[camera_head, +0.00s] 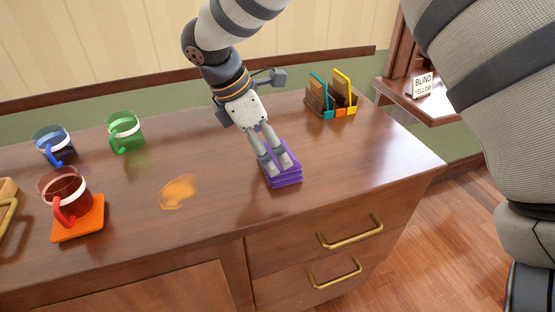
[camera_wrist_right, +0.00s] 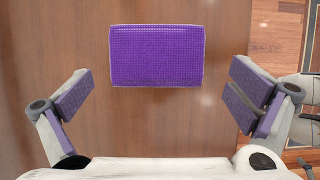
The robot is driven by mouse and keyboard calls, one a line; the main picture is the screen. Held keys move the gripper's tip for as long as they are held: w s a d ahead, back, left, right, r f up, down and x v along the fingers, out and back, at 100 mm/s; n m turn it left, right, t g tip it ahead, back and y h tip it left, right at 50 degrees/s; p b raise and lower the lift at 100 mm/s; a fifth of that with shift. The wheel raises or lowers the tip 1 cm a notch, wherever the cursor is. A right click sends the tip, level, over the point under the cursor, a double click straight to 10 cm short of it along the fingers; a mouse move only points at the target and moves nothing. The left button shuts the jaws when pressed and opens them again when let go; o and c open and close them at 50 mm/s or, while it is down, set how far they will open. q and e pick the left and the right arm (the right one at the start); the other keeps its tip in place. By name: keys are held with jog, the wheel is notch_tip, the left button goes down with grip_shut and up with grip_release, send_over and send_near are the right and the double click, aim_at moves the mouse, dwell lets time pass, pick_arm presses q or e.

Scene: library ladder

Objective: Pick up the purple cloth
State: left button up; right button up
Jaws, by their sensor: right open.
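In the right wrist view the cloth (camera_wrist_right: 155,56) is a flat textured rectangle, ahead of and between the spread fingers. My right gripper (camera_head: 277,168) points down over the cloth and hides part of it. In the right wrist view the right gripper (camera_wrist_right: 160,105) is open, with nothing between its finger pads. My left gripper is not in view.
An orange spill (camera_head: 177,191) lies left of the cloth. A red mug (camera_head: 63,190) stands on an orange coaster (camera_head: 88,222); a blue mug (camera_head: 54,146) and a green mug (camera_head: 125,132) stand behind. An organizer (camera_head: 332,100) stands at the back right. Desk (camera_head: 215,235) around the cloth is clear.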

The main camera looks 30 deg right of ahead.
jog(key=x, duration=0.4)
jog(key=shift+s+d, duration=0.1)
jog(key=shift+d, duration=0.35)
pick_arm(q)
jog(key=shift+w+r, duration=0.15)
pick_arm(e)
jog(key=c, duration=1.2)
jog(key=shift+r, duration=0.15)
